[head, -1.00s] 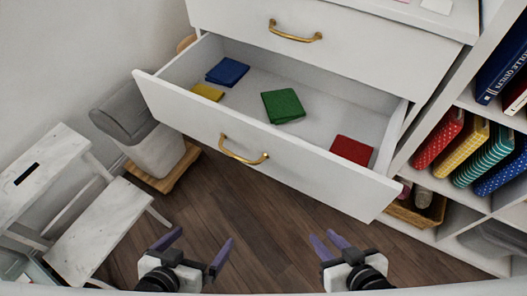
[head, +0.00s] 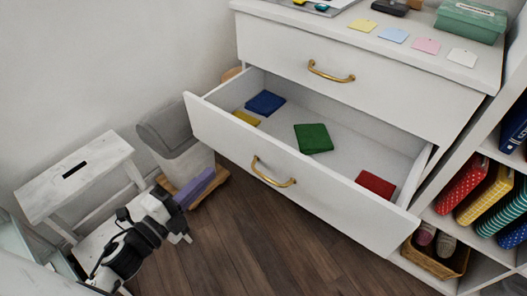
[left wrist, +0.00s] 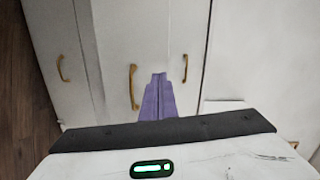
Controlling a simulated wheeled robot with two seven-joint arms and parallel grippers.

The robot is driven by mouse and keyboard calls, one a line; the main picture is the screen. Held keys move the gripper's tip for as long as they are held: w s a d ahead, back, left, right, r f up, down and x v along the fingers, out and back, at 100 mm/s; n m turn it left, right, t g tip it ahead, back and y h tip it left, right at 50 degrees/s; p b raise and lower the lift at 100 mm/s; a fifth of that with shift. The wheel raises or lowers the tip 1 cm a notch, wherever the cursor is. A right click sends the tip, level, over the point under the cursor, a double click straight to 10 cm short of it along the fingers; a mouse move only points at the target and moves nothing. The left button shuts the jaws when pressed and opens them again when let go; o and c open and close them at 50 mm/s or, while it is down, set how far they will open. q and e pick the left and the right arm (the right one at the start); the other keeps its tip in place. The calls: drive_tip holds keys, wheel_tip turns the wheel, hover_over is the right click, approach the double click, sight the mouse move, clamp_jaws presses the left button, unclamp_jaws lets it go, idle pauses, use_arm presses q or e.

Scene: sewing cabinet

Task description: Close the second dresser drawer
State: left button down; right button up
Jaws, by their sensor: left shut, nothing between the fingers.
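The second dresser drawer (head: 325,190) stands pulled out below the shut top drawer (head: 385,95) in the head view. Its white front has a brass handle (head: 272,178). Folded blue (head: 265,103), yellow (head: 246,118), green (head: 313,138) and red (head: 375,184) cloths lie inside. My left gripper (head: 208,180) is left of and below the drawer front, its purple fingers shut and empty, apart from the handle. In the left wrist view the shut fingers (left wrist: 158,90) point toward white drawer fronts with brass handles. My right gripper is out of view.
A white step stool (head: 75,178) and a grey-lidded bin (head: 180,145) stand at the left. An open shelf with books and a basket (head: 435,260) stands at the right. The wood floor (head: 290,250) before the drawer is clear.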

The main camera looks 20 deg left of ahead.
use_arm(q)
drive_tip(key=m, duration=0.2)
drive_tip(key=h, duration=0.1)
approach(255, 137)
drive_tip(key=shift+m, duration=0.4)
drive_tip(key=x, duration=0.6)
drive_tip(key=shift+w+r, duration=0.1)
drive_tip(key=shift+w, duration=0.15)
